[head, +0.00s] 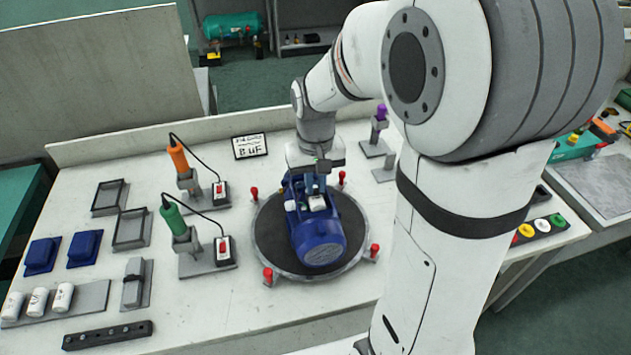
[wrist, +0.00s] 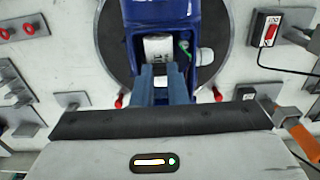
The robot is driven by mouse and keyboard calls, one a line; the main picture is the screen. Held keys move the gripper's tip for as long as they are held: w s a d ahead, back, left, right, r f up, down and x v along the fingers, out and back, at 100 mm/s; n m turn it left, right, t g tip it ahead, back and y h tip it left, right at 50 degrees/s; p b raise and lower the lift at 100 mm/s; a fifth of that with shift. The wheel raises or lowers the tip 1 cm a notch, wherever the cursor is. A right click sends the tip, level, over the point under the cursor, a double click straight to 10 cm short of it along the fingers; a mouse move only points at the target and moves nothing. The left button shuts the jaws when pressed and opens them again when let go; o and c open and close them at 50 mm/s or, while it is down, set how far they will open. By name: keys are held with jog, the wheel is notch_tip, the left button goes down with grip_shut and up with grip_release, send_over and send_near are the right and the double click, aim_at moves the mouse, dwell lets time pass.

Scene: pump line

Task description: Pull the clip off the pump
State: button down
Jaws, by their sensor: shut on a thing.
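The blue pump (head: 318,242) lies on a round dark turntable (head: 268,235). Its open box faces up in the wrist view, with a white capacitor (wrist: 158,46) inside and a green lead beside it. My gripper (head: 316,188) points down into this box. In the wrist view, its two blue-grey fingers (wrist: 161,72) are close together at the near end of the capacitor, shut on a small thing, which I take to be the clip. The fingers hide most of it, and I cannot tell whether it still touches the capacitor or the pump.
Red-topped posts (head: 268,276) stand around the turntable. An orange-handled tool (head: 179,160) and a green-handled tool (head: 174,222) stand in holders at left, with cables to switch boxes. White capacitors (head: 38,301) and blue covers (head: 84,249) lie farther left.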

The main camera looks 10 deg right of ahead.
jog(key=shift+r, duration=0.1)
jog(key=shift+r+p, duration=1.6)
jog(key=shift+r, duration=0.4)
